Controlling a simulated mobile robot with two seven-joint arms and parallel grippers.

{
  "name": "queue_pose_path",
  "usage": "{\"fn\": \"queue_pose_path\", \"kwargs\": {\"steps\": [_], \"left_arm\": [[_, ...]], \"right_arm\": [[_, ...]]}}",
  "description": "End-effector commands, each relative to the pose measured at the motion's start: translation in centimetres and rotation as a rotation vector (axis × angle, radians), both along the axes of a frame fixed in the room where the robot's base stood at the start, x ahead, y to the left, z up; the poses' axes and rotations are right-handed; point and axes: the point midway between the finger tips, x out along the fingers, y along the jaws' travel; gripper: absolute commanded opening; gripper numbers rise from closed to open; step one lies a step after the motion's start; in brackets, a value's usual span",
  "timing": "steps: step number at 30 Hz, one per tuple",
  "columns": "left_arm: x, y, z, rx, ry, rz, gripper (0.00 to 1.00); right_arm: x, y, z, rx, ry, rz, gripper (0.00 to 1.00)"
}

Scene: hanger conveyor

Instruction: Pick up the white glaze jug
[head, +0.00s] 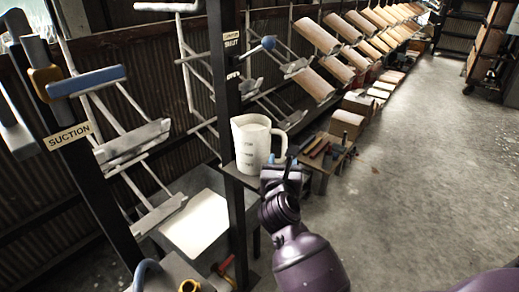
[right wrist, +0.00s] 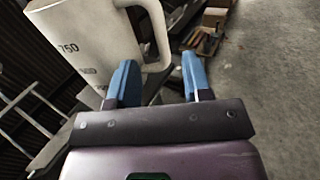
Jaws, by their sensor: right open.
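The white glaze jug (head: 252,145) stands upright on a small dark shelf on a black post in the head view, its handle toward the right. My right gripper (head: 288,166) is just in front of and to the right of the jug, near its handle. In the right wrist view the jug (right wrist: 88,38) fills the upper left, with dark markings on its side. Its handle (right wrist: 160,30) is close ahead of my open blue fingers (right wrist: 160,82), and the gap between them is empty. My left gripper is not in view.
The black post (head: 228,100) rises behind the jug. A low wooden table (head: 325,158) with tools stands to the right. A "SUCTION" sign (head: 69,136) and grey hanger frames (head: 140,145) are at the left. The concrete floor (head: 410,180) at right is clear.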

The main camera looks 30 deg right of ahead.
Motion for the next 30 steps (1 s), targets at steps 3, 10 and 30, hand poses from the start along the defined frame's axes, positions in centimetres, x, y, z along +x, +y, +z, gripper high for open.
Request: {"fn": "queue_pose_path", "kwargs": {"steps": [3,10,30], "left_arm": [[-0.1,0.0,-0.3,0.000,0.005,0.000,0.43],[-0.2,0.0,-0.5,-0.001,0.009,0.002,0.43],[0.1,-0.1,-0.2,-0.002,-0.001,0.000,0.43]], "right_arm": [[1.5,-1.1,0.1,-0.004,-0.001,0.000,0.45],[2.9,-2.2,0.1,-0.004,0.001,-0.001,0.45],[7.0,-5.3,0.7,-0.004,0.000,0.000,0.45]]}}
